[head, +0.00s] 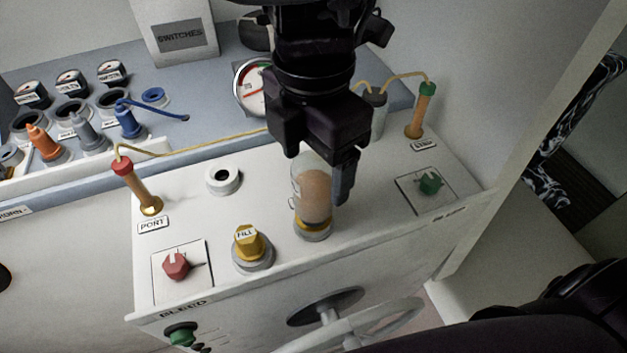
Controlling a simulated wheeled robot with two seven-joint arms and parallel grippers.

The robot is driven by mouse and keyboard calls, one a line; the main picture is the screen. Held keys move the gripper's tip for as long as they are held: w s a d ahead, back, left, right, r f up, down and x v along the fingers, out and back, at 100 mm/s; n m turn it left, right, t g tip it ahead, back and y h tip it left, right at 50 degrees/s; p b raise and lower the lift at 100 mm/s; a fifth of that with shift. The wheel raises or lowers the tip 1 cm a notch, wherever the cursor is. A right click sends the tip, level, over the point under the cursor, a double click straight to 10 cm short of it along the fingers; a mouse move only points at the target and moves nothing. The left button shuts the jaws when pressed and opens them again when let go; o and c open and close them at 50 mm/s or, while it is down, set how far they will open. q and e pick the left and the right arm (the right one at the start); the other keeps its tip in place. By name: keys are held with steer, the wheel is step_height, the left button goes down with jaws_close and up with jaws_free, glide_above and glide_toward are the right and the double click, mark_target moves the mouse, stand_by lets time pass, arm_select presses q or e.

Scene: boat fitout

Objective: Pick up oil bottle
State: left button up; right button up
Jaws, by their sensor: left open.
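The oil bottle (314,200) is clear with amber-brown contents. It stands upright on a yellow-and-grey ring (313,231) on top of the white console (375,215). My left gripper (318,170) comes down over the bottle from above and is open. One finger shows along the right side of the bottle; the other finger is hard to make out. The gripper body hides the bottle's top, and I cannot tell whether the fingers touch it. My right gripper is not in view.
Yellow tubing links the red-capped PORT tube (137,187) and green-capped tube (421,110). A wheel (340,325) is on the console front.

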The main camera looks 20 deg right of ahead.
arm_select(q)
steer(key=f, duration=0.1)
steer(key=f+p, duration=0.1)
steer(key=f, duration=0.2)
steer(key=shift+w+d+f+p, duration=0.1)
steer(key=shift+w+f+p, duration=0.15)
steer(key=shift+w+p, duration=0.05)
steer(key=shift+f, duration=0.3)
steer(key=shift+r, duration=0.1)
steer(key=c, duration=1.2)
steer(key=shift+c, duration=0.2)
